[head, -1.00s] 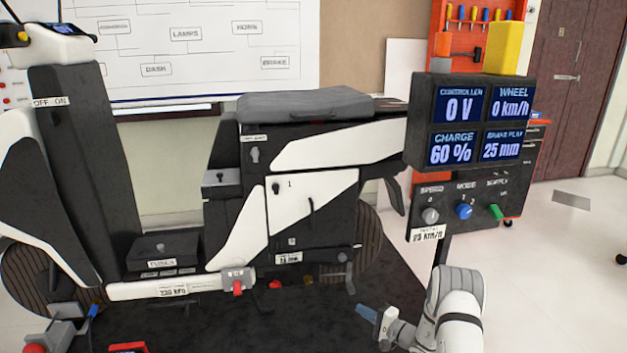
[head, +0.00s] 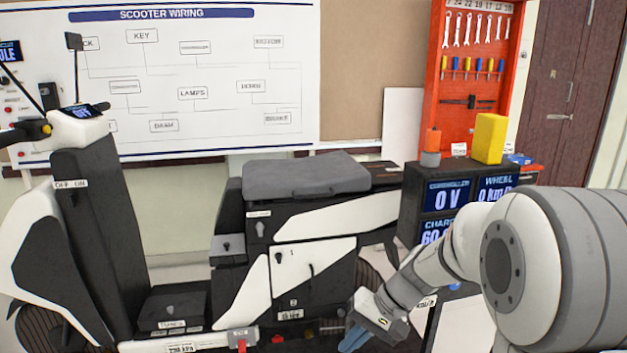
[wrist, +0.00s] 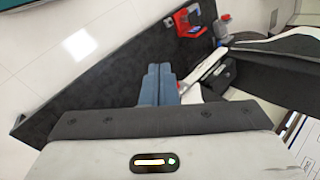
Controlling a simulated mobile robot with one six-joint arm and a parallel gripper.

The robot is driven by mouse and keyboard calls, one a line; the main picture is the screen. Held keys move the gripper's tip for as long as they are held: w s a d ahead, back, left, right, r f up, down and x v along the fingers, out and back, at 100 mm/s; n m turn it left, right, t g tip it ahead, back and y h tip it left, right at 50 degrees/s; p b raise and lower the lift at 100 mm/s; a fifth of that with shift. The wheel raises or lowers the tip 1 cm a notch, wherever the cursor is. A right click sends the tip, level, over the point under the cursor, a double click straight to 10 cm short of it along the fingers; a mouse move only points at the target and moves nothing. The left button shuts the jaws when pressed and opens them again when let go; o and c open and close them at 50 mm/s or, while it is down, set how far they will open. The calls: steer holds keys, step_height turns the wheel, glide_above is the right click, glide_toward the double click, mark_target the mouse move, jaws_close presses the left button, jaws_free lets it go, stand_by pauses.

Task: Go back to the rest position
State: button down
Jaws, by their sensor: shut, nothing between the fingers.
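My gripper (head: 354,338) is at the lower middle of the head view, in front of the lower rear part of the scooter (head: 305,230). Its blue fingers are shut with nothing between them. In the wrist view my gripper (wrist: 160,72) points over the dark mat (wrist: 95,98), its two blue fingers side by side. My arm comes in from the right of the head view and covers part of the display box (head: 446,197). The lower part of the scooter's rear is hidden behind the arm.
A wiring board (head: 200,60) hangs on the back wall. A red tool panel (head: 470,85) stands at the right, with a yellow block (head: 490,138) below it. In the wrist view a red stand (wrist: 188,22) is on the mat, and pale floor lies to the left.

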steer(key=s+d+r+t+h+p, duration=0.1)
steer(key=s+d+r+h+p, duration=0.2)
steer(key=s+r, duration=0.4)
steer(key=s+d+r+n+t+h+p, duration=0.1)
steer(key=s+d+r+t+h+p, duration=0.1)
steer(key=s+d+r+h+p, duration=0.2)
steer(key=s+r+p, duration=0.1)
steer(key=s+r, duration=0.2)
steer(key=shift+s+d+r+p, duration=0.3)
steer(key=shift+d+r+p, duration=0.05)
steer(key=shift+p, duration=0.05)
stand_by(1.1)
steer(key=shift+s, duration=0.1)
